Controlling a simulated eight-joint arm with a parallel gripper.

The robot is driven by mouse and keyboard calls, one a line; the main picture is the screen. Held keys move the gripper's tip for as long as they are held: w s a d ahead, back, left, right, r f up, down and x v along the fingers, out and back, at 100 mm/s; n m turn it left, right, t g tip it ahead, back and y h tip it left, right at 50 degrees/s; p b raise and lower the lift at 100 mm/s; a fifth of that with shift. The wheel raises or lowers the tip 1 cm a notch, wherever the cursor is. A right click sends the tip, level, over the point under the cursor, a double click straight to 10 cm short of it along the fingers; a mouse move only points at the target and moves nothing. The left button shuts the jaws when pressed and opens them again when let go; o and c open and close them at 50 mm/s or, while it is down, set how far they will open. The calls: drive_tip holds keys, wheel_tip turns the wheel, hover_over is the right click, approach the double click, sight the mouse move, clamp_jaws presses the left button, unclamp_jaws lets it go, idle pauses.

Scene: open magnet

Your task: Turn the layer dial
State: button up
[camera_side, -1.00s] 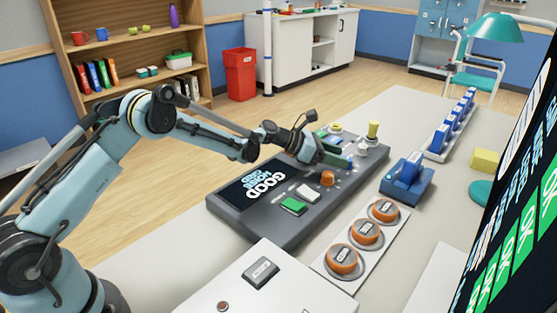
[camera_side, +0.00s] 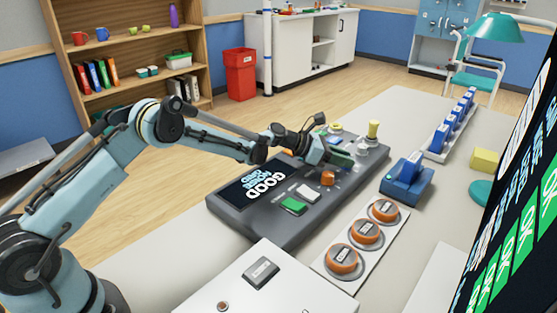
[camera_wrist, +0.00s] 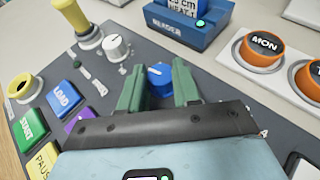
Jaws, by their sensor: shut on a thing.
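The blue dial (camera_wrist: 160,75) stands on the dark console, between the two green fingers of my gripper (camera_wrist: 158,92) in the wrist view. The fingers are closed on its sides. In the side view my gripper (camera_side: 342,158) is down at the right part of the console and hides most of the dial. A white dial (camera_wrist: 117,47) with a pointer mark stands up and left of the blue one in the wrist view, clear of the fingers. I cannot read a label on either dial.
The console (camera_side: 230,212) also carries a screen, a green button (camera_side: 293,206), an orange knob (camera_side: 328,178) and a yellow post (camera_side: 373,130).

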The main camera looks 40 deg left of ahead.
drive_tip(key=shift+m+g+h, duration=0.5)
drive_tip(key=shift+m+g, duration=0.2)
drive_tip(key=o, duration=1.1)
drive_tip(key=shift+c, duration=0.2)
drive_tip(key=shift+a, duration=0.15)
drive_tip(key=v, duration=1.2)
